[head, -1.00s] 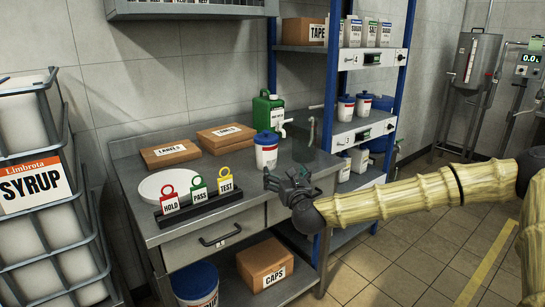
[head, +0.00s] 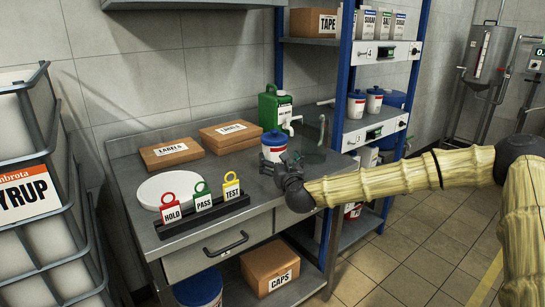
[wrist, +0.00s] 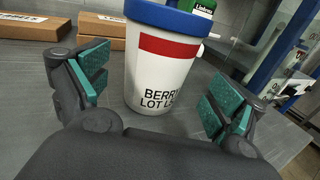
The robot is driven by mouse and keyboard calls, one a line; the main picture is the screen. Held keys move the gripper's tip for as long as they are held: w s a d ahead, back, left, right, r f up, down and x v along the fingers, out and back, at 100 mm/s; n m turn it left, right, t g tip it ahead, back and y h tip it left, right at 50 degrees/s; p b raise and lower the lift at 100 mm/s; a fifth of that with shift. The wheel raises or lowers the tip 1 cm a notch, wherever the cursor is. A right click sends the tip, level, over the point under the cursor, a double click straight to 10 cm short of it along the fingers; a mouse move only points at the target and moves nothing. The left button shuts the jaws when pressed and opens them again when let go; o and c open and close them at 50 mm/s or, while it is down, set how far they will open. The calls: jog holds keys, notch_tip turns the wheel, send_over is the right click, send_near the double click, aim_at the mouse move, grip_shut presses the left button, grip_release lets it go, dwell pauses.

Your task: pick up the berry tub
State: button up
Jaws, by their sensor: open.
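The berry tub is a white tub with a blue lid, a red band and black "BERRY LOT" lettering. It stands upright on the steel bench, in the head view (head: 272,142) and large in the wrist view (wrist: 163,70). My gripper (wrist: 155,95) is open, with one teal-padded finger to the left of the tub and one to the right, both apart from it. In the head view my gripper (head: 285,168) is just in front of the tub and hides its lower part.
Cardboard boxes (head: 172,152) lie behind the tub, with a green jug (head: 273,108) at the back. A white round plate (head: 168,189) and a black holder with HOLD, PASS and TEST tags (head: 203,213) stand left. A blue-framed shelf (head: 346,80) rises at right.

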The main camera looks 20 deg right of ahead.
jog(key=shift+w+a+r, duration=0.1)
jog(key=shift+w, duration=2.45)
jog(key=shift+c, duration=0.4)
jog(key=c, duration=1.4)
